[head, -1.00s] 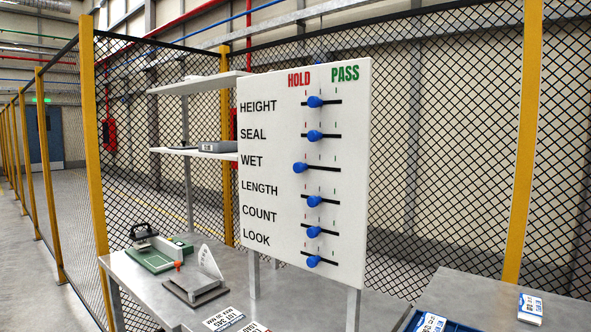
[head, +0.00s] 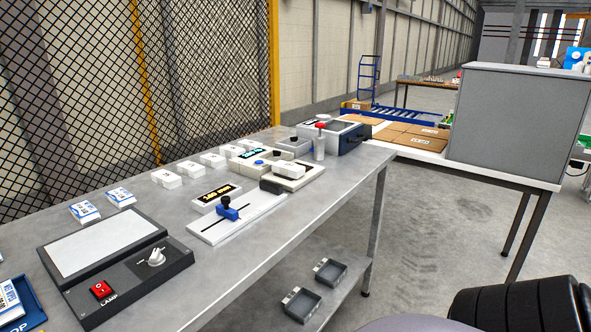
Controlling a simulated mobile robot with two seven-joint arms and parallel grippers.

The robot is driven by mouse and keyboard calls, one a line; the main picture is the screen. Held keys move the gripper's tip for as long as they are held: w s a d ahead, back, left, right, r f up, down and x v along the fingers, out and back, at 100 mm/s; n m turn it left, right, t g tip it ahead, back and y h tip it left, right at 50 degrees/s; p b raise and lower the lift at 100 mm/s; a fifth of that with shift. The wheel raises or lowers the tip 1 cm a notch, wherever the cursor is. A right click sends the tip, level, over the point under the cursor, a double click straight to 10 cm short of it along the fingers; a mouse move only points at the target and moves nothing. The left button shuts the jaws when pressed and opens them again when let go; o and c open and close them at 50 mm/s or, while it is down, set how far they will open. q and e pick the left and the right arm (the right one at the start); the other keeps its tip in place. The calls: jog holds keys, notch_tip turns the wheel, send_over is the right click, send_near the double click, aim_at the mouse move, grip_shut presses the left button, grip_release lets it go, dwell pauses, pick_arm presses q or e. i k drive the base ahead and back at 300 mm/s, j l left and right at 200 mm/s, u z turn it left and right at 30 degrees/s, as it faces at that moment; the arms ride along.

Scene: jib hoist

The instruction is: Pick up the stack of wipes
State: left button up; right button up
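Several small white stacks, which look like wipes, stand in a row along the back of the steel bench; one is the near white stack (head: 166,179). Another white block (head: 288,170) sits on a pale device near the bench middle. Two blue-and-white printed packs, a left pack (head: 84,211) and a right pack (head: 121,197), lie behind the lamp box. A further printed pack (head: 10,298) is in a blue tray (head: 28,318), cut off at the left edge. I cannot tell which stack the task means. Neither of my grippers shows.
A lamp box (head: 115,262) with a pale panel, red switch and knob fills the bench's near left. A slide gauge (head: 238,214) lies to its right. A grey cabinet (head: 515,125) stands on a farther table. Two small trays sit on the lower shelf.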

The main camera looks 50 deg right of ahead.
aim_at(289, 169)
jog(key=z, duration=1.65)
jog(key=i+l, duration=0.15)
jog(key=l, duration=0.15)
jog(key=i+l+u, duration=0.1)
jog(key=l, duration=0.2)
jog(key=i+l+u, duration=0.1)
jog(key=i+l, duration=0.25)
jog(key=l, duration=0.3)
